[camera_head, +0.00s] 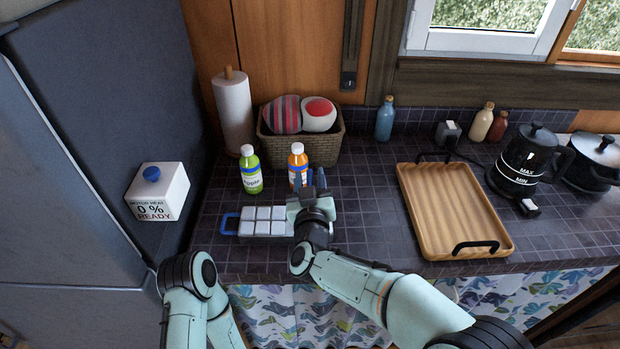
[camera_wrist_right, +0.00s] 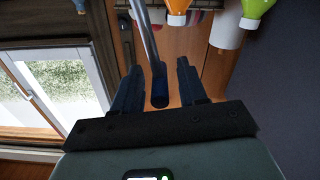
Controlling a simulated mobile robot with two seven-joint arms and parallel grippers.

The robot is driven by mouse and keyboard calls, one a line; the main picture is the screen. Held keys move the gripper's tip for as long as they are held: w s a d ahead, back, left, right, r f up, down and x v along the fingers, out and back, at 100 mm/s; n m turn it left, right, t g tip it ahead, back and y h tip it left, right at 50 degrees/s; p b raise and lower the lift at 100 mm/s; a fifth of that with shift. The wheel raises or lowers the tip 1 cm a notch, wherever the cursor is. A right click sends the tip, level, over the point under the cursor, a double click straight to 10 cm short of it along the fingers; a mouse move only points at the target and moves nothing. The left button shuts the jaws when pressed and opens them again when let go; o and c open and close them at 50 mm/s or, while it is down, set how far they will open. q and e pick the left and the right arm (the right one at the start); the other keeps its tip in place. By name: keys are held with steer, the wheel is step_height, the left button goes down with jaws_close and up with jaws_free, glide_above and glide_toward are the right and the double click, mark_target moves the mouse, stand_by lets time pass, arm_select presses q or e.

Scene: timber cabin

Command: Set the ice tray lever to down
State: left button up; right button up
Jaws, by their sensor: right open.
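The ice tray, with white cubes (camera_head: 265,221) and a blue handle (camera_head: 229,224) at its left end, lies on the dark tiled counter in the head view. My right gripper (camera_head: 311,182) is over the tray's right end and hides it. In the right wrist view, a metal rod with a dark blue end, which looks like the lever (camera_wrist_right: 149,45), lies between the two fingers of my open right gripper (camera_wrist_right: 159,82). I cannot tell whether the fingers touch it. The lever is hard to make out in the head view. My left arm shows at lower left; its gripper is out of view.
A green bottle (camera_head: 250,172) and an orange bottle (camera_head: 297,168) stand just behind the tray. A basket (camera_head: 325,150) and a paper roll (camera_head: 233,110) are farther back. A wooden tray (camera_head: 455,210) lies to the right. A white box (camera_head: 157,192) is at the left.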

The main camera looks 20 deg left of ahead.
jaws_close()
steer(key=shift+s+a, duration=0.1)
steer(key=a+n+p, duration=0.1)
steer(key=a, duration=0.1)
steer(key=n+p, duration=0.2)
steer(key=n, duration=0.8)
glide_above(270, 222)
steer(key=f, duration=0.8)
steer(key=shift+d+f, duration=0.25)
steer(key=shift+f, duration=0.15)
arm_select(q)
steer(key=shift+w+r, duration=0.45)
steer(key=shift+r, duration=0.35)
steer(key=shift+w+r, duration=0.4)
steer(key=shift+r, duration=0.35)
arm_select(e)
steer(key=shift+a+f+n, duration=0.15)
steer(key=shift+f+n, duration=0.35)
steer(key=shift+f, duration=0.2)
steer(key=shift+a+f+n, duration=0.15)
steer(key=shift+f+n, duration=0.35)
steer(key=shift+f, duration=0.25)
